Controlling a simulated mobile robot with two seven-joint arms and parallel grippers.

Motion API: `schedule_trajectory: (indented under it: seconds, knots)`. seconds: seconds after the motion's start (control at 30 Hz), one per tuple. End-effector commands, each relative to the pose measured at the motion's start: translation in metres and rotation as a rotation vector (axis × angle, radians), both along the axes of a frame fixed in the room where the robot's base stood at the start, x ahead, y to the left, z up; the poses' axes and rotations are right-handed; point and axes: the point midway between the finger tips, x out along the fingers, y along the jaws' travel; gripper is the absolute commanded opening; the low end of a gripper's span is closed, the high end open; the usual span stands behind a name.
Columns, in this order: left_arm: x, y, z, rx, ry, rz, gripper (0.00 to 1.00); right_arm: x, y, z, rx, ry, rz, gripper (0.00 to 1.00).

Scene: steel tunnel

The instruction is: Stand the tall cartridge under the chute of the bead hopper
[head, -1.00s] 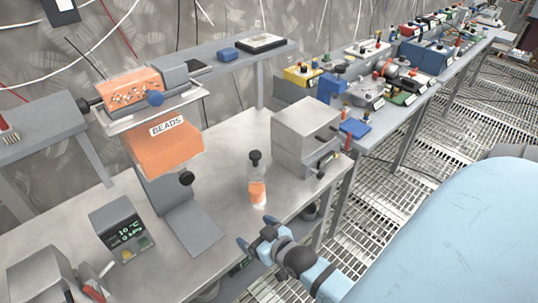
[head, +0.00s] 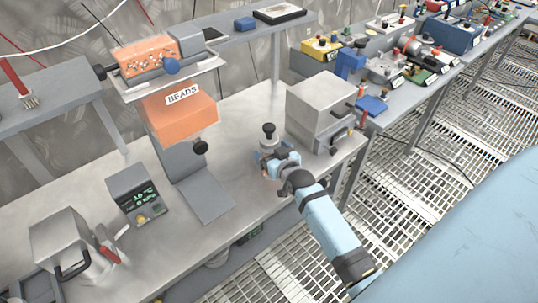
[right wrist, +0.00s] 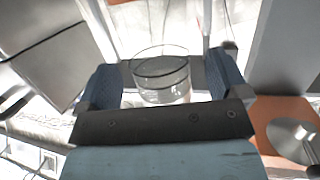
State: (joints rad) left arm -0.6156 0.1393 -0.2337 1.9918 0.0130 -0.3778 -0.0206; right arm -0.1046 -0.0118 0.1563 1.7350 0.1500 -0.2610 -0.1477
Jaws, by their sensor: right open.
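The tall cartridge (head: 269,132) stands upright on the steel bench. Its black knob top shows in the head view; its lower body is hidden by my right gripper. My right gripper (head: 276,161) is open with its fingers at the cartridge's sides. In the right wrist view, a clear cylinder (right wrist: 162,78) shows between the two blue fingers of the gripper (right wrist: 165,84), with gaps at the sides. The orange bead hopper (head: 180,118), labelled BEADS, is to the left on a grey stand with a flat base plate (head: 205,200). My left gripper is out of view.
A grey box machine (head: 320,105) stands close to the right of the cartridge. A small display unit (head: 137,200) and a grey device with a handle (head: 70,248) stand left of the hopper base. Bare bench lies between the base plate and the cartridge.

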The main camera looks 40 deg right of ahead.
Motion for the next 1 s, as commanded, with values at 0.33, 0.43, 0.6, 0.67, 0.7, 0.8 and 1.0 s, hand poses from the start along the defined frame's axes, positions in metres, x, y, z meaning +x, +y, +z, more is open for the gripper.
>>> schedule_trajectory:
  seconds: [0.33, 0.43, 0.6, 0.67, 0.7, 0.8, 1.0]
  knots:
    - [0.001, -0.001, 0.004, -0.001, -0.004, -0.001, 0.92, 0.021, -0.003, -0.005, -0.001, 0.001, 0.000, 0.92]
    - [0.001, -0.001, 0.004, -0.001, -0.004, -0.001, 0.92, 0.021, -0.003, -0.005, -0.001, 0.001, 0.000, 0.88]
    - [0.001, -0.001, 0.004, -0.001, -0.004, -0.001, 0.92, 0.020, -0.003, -0.005, -0.001, 0.001, 0.000, 0.49]
    - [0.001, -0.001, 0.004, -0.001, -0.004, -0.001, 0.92, 0.020, -0.003, -0.005, 0.000, 0.001, 0.000, 0.35]
    - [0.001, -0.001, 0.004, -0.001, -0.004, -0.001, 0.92, 0.020, -0.003, -0.005, 0.000, 0.001, 0.000, 0.28]
    - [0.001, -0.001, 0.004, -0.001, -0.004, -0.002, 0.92, 0.021, -0.002, -0.004, 0.000, -0.001, 0.000, 0.23]
    - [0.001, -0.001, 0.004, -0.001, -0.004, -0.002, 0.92, 0.021, -0.002, -0.001, 0.000, -0.001, 0.000, 0.23]
